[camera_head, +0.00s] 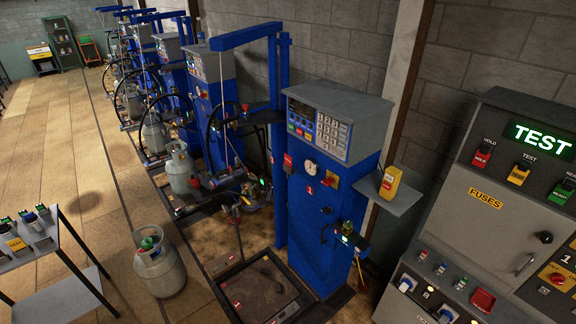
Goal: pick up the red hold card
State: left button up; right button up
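A red card (482,157) sits in a dark-topped holder under the HOLD label on the grey panel at the right. A yellow card (518,174) is beside it under the TEST label, and a green card (560,193) is further right, near the picture's edge. Neither of my grippers is in view.
A grey shelf (391,195) with a yellow handheld device (390,182) juts out between the scale and the panel. A grey gas cylinder (161,270) stands on the floor left of the scale. A side table (58,290) with several devices is at the left.

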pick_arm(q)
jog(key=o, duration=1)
